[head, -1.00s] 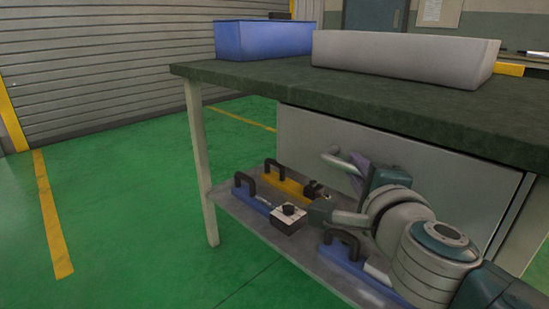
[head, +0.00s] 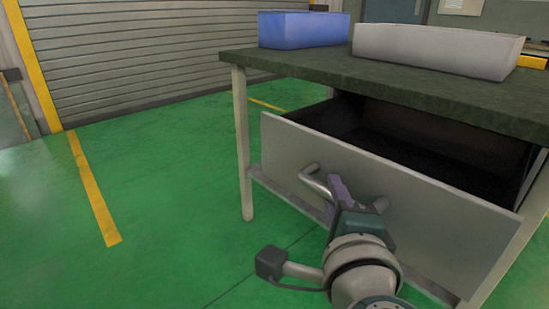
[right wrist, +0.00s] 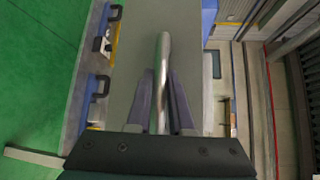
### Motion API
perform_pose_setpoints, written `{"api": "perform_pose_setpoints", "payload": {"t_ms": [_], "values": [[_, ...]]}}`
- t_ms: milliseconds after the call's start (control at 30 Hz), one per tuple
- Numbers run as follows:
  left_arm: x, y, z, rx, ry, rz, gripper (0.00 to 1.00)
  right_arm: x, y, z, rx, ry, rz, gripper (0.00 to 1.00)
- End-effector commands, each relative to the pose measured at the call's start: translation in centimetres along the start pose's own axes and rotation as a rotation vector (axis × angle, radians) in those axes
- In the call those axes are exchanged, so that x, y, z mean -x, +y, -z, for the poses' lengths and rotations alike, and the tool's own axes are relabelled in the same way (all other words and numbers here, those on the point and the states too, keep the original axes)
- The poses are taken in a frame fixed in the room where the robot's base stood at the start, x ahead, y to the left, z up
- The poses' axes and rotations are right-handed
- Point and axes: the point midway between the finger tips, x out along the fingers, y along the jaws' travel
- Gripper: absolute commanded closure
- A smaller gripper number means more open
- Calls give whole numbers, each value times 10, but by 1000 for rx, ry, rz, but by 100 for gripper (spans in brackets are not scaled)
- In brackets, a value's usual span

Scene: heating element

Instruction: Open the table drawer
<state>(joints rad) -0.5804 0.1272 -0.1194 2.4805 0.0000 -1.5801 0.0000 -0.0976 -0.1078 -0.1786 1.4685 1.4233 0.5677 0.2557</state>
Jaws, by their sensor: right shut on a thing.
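The table (head: 300,66) has a dark green top and pale legs. Its drawer (head: 290,150) has a plain grey front and stands well out from under the top, with its dark inside showing. A metal bar handle (head: 312,182) is on the drawer front. My right gripper (head: 338,190) is at the handle, its purple fingers closed around the bar. In the right wrist view the handle (right wrist: 163,70) runs between the two fingers. Part of the handle is hidden behind my gripper in the head view. My left gripper is not in view.
A blue bin (head: 300,32) and a grey bin (head: 435,52) stand on the table top. A lower shelf (head: 290,198) lies under the drawer; tools with black handles (right wrist: 97,87) show there in the right wrist view. Green floor is clear at left.

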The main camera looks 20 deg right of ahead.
Motion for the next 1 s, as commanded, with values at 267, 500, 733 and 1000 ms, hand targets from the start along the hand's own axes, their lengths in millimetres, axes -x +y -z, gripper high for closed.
{"api": "perform_pose_setpoints", "payload": {"t_ms": [267, 500, 733, 1000], "values": [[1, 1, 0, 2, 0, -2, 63, 3, 0, -4, 0, 0, 1, 100], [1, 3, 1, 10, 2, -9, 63, 3, 0, -3, 0, 0, 1, 77], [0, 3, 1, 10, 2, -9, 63, 3, 1, -3, 1, 0, 0, 51], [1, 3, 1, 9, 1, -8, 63, 4, 1, -3, 1, 0, -1, 51]]}}
